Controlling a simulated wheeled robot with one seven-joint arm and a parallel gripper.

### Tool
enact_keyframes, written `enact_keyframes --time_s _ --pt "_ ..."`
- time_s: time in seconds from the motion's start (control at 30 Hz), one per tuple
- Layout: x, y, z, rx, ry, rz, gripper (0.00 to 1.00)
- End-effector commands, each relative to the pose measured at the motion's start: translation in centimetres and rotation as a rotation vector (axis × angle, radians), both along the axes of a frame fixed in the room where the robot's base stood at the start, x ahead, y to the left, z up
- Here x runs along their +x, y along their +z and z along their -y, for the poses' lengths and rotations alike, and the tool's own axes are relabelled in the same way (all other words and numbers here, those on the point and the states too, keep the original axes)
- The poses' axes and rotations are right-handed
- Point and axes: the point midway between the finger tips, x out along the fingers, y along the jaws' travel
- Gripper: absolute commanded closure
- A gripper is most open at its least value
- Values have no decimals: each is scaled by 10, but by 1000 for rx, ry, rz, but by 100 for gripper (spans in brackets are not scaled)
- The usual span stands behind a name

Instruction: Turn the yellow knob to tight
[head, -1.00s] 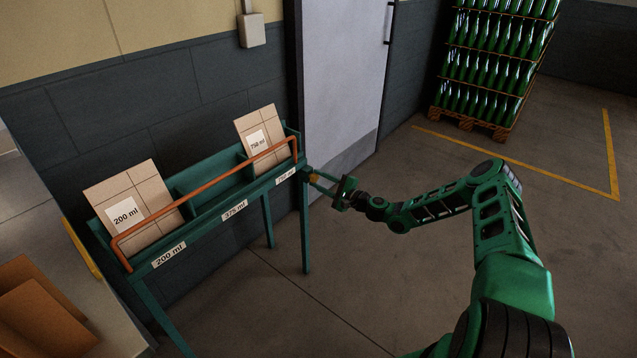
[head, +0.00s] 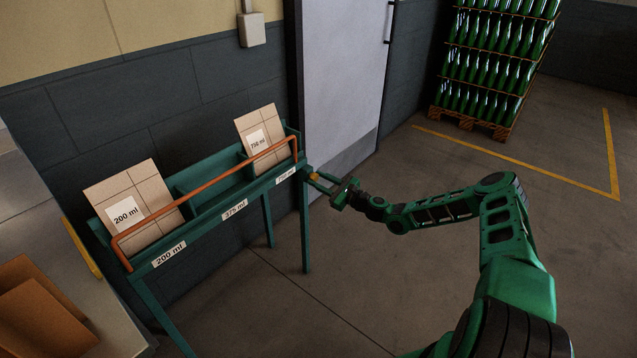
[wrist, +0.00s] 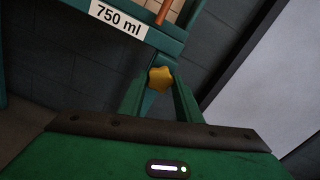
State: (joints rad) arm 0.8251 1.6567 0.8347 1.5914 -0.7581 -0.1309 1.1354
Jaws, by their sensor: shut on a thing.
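The yellow knob (wrist: 160,78) is a small lobed knob on the right end of the green rack (head: 206,231), near the 750 ml label (wrist: 118,17). In the head view the knob (head: 314,176) shows small at the rack's front right corner. My gripper (wrist: 158,98) is shut on the knob, with one green finger at each side of it in the wrist view. My gripper (head: 318,181) reaches the knob from the right in the head view. The knob's stem and any marking for tight are not visible.
An orange rail (head: 205,193) runs along the rack's front. Cardboard pieces (head: 135,208) stand in the 200 ml and 750 ml bays. A grey door (head: 342,80) is behind my gripper. The floor to the right is clear up to a pallet of green bottles (head: 487,75).

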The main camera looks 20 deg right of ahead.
Motion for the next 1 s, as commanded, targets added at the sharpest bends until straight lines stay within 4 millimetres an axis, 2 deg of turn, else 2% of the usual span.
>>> enact_keyframes --time_s 0.03,0.57,0.6,0.63,1.0 --pt "1 -3 6 3 -11 -8 91" --pt "1 -2 6 19 -10 -19 91" --pt "1 -2 5 18 -9 -19 59" --pt "1 -2 5 19 -9 -18 52" --pt "-2 -1 3 20 -3 -16 50"
